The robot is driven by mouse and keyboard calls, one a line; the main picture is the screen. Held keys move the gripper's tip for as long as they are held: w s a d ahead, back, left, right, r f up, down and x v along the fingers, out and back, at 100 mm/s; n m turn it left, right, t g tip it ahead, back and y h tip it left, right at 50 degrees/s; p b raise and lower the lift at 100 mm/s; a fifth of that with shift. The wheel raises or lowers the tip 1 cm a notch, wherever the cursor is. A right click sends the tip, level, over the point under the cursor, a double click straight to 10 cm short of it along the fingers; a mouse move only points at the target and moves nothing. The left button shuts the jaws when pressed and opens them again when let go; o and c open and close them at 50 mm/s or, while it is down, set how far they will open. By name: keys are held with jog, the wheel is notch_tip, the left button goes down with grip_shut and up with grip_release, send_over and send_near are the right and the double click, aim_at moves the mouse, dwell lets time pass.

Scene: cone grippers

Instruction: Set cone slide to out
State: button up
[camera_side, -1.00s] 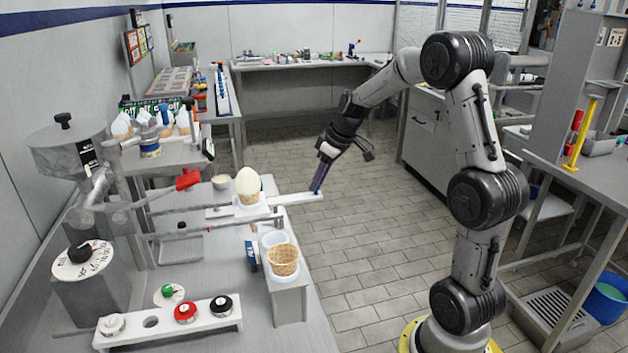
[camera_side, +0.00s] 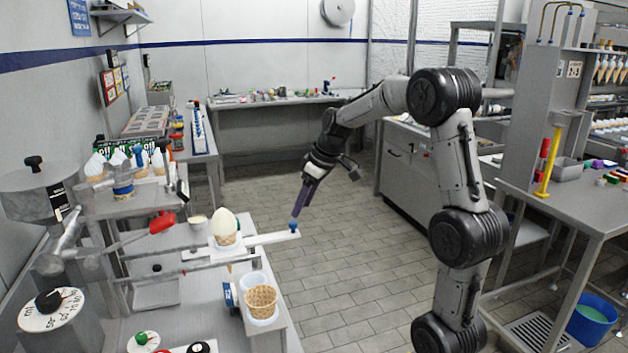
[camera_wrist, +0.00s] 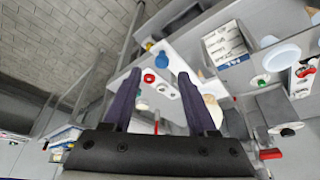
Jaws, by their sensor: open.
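The cone slide (camera_side: 265,239) is a flat white bar that sticks out to the right, past the table's edge and over the floor. A blue knob (camera_side: 292,225) stands at its outer end; it also shows in the wrist view (camera_wrist: 148,46). A cone with a smooth white top (camera_side: 225,226) stands upright at the slide's inner part. My gripper (camera_side: 297,214) points down just above the blue knob. In the wrist view my gripper (camera_wrist: 160,74) has its two purple fingers apart, with nothing held between them; the knob lies beyond the fingertips.
An empty waffle cone (camera_side: 262,301) stands in a white holder in front of the slide. A red-handled lever (camera_side: 162,222) is to its left, near a grey hopper (camera_side: 40,193). A dial (camera_side: 50,303) is at front left.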

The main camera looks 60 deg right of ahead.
jog(key=v, duration=0.9)
jog(key=s+a+r+n+t, duration=0.1)
jog(key=s+a+r+n, duration=0.1)
jog(key=a, duration=0.7)
jog(key=s+a+r+n, duration=0.2)
jog(key=s+a, duration=0.1)
jog(key=a, duration=0.6)
jog(key=s+a+f+m, duration=0.4)
jog(key=s+a+f, duration=0.1)
jog(key=s+f, duration=0.5)
jog(key=shift+s, duration=0.9)
